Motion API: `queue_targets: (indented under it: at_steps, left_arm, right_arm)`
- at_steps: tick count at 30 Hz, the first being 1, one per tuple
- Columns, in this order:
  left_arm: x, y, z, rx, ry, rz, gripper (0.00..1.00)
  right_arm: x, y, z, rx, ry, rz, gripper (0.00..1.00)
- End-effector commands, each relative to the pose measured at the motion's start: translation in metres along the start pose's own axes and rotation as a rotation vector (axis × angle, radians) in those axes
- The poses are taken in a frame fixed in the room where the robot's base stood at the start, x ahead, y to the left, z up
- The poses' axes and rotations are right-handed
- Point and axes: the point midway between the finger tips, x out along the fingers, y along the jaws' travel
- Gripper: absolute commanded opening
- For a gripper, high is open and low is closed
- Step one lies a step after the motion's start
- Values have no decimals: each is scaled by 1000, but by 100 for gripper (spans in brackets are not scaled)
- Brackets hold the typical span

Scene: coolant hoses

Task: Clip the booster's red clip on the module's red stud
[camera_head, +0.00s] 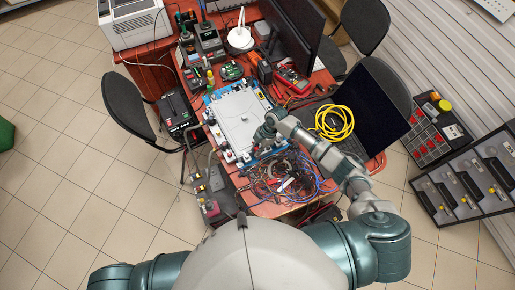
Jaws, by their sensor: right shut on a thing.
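A white panel with a blue rim (238,116) lies on the red workbench and looks like the module. Small posts and knobs, some of them red, line its near edge; I cannot single out the red stud. My right gripper (264,131) is over the panel's right side, near its lower right corner. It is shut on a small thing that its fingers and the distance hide. I cannot tell whether this is the booster's red clip. The booster cannot be told apart for certain. My left arm (122,276) shows only at the bottom left, and its gripper is out of view.
Tangled wires (287,178) lie just below the panel. A yellow cable coil (334,122) lies on an open laptop (376,103) to the right. A red multimeter (291,79) and a monitor (293,35) are behind.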

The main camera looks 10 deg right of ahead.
Motion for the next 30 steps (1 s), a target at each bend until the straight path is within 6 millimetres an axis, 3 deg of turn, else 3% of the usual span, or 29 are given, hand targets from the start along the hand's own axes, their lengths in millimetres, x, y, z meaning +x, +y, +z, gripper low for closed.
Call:
queue_targets:
  at_steps: [18, 19, 21, 22, 28, 30]
  left_arm:
    - [0, 0, 0, 0, 0, 0, 49]
    - [0, 0, 0, 0, 0, 0, 49]
    - [0, 0, 0, 0, 0, 0, 49]
    - [0, 0, 0, 0, 0, 0, 49]
    - [0, 0, 0, 0, 0, 0, 49]
    - [0, 0, 0, 0, 0, 0, 49]
  right_arm:
    - [2, 0, 1, 0, 0, 0, 0]
    - [2, 0, 1, 0, 0, 0, 23]
    - [2, 0, 1, 0, 0, 0, 41]
    - [2, 0, 1, 0, 0, 0, 45]
    - [2, 0, 1, 0, 0, 0, 45]
    - [2, 0, 1, 0, 0, 0, 60]
